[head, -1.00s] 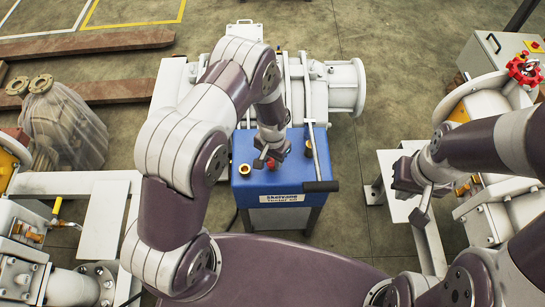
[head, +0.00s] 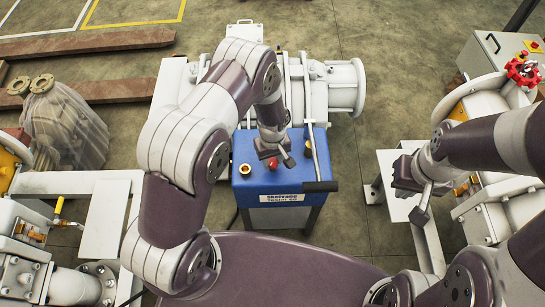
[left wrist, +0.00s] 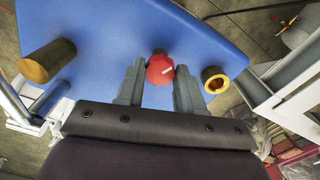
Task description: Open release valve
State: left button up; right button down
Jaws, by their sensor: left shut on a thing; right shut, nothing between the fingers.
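The red release valve knob (head: 272,163) stands on the top of the blue tester box (head: 262,187). My right gripper (head: 412,203) is shut and empty, held over the right side, away from the box.
A brass ring fitting (head: 244,169) and a brass cylinder (left wrist: 46,61) flank the knob. A black-handled lever (head: 320,186) stands at the box's right edge. Grey pump housing (head: 344,86) lies behind. A red handwheel (head: 523,70) is at the far right.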

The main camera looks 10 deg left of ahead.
aim_at(273, 161)
pick_arm(q)
jog(key=n, duration=0.6)
jog(key=shift+n, duration=0.3)
dwell(0.5)
jog(key=o, duration=1)
jog(key=shift+o, duration=0.2)
notch_tip(273, 161, up, 13)
jog(key=shift+p, duration=0.4)
jog(key=shift+f, duration=0.1)
